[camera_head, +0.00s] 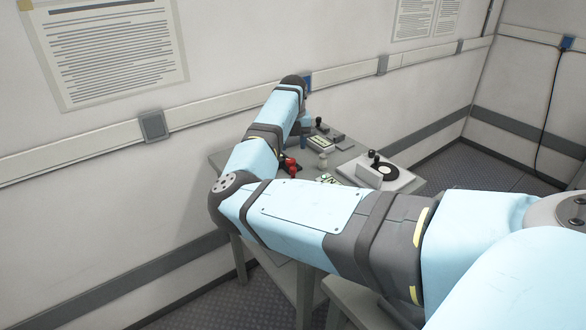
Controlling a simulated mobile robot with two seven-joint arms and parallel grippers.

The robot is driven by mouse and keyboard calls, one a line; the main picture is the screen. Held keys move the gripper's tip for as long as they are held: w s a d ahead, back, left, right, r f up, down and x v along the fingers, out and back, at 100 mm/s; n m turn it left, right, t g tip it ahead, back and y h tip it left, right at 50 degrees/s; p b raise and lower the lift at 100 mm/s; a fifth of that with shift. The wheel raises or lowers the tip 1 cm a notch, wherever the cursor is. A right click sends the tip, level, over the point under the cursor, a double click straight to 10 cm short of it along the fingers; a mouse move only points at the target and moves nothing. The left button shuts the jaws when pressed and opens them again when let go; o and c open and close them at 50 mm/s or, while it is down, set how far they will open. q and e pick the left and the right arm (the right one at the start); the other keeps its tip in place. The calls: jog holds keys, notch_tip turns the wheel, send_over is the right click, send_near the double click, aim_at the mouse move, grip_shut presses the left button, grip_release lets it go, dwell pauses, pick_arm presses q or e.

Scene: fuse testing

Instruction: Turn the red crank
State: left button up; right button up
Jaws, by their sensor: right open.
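A small red part with dark pieces beside it, which looks like the red crank (291,166), is on the grey table, partly hidden behind my right forearm. My right arm reaches in from the right, bends at the left and extends over the table. Its wrist is at the back edge, by the wall. My right gripper (303,143) is small and mostly hidden there, pointing down, just behind and above the red part and apart from it in the picture. It is open; I see nothing held in it. My left gripper is out of view.
The grey table (222,159) stands against the wall. A device with a black disc and knob (382,170) sits at its right. A small pale bottle-like item (323,160) and a box with a black-knobbed lever (320,124) are near the middle. My right arm covers the table's front.

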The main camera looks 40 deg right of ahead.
aim_at(293, 168)
notch_tip(293, 168, down, 10)
jog(key=shift+d+r, duration=0.1)
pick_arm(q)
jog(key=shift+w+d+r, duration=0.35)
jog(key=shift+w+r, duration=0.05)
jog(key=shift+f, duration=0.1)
pick_arm(e)
jog(key=shift+c, duration=0.5)
grip_shut()
